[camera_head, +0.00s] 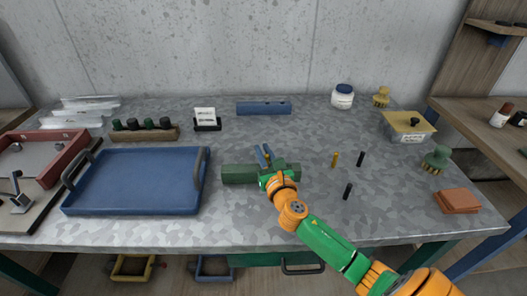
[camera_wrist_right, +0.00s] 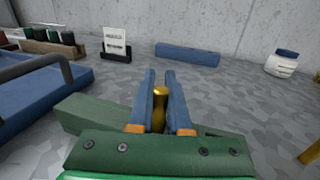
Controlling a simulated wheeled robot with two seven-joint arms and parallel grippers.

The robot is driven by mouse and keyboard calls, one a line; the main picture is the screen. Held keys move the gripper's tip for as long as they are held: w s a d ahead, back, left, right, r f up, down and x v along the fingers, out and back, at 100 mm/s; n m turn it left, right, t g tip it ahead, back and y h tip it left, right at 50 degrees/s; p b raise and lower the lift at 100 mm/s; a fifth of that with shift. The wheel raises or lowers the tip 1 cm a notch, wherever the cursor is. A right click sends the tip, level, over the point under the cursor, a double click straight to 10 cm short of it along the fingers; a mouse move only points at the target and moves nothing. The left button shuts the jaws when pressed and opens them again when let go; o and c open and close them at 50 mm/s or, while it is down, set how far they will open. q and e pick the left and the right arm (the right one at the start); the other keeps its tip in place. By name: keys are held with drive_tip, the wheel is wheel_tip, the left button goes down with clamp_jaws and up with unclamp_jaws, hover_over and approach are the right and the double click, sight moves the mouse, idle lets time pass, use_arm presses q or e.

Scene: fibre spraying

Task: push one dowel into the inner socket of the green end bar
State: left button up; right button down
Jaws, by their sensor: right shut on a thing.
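The dark green end bar (camera_head: 238,174) lies on the grey table in front of me, right of the blue tray. My right gripper (camera_head: 264,152) is over the bar, toward its right part. In the right wrist view its two blue fingers (camera_wrist_right: 160,100) are shut on a brass dowel (camera_wrist_right: 159,108), which stands about upright between them. The green bar (camera_wrist_right: 95,115) shows behind and beside the fingers. The dowel's lower end and the sockets are hidden, so I cannot tell whether it is in a socket. My left gripper is not in view.
A blue bar (camera_head: 264,108) lies at the back. The blue tray (camera_head: 190,205) is at the left. A lidded box (camera_head: 408,130) and brown blocks (camera_head: 458,201) are at the right.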

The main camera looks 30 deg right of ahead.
drive_tip(key=shift+f+b, duration=0.7)
drive_tip(key=shift+f, duration=0.2)
drive_tip(key=c, duration=0.8)
unclamp_jaws()
drive_tip(key=v, duration=0.7)
drive_tip(key=shift+s+a+r, duration=0.1)
drive_tip(key=shift+r, duration=0.1)
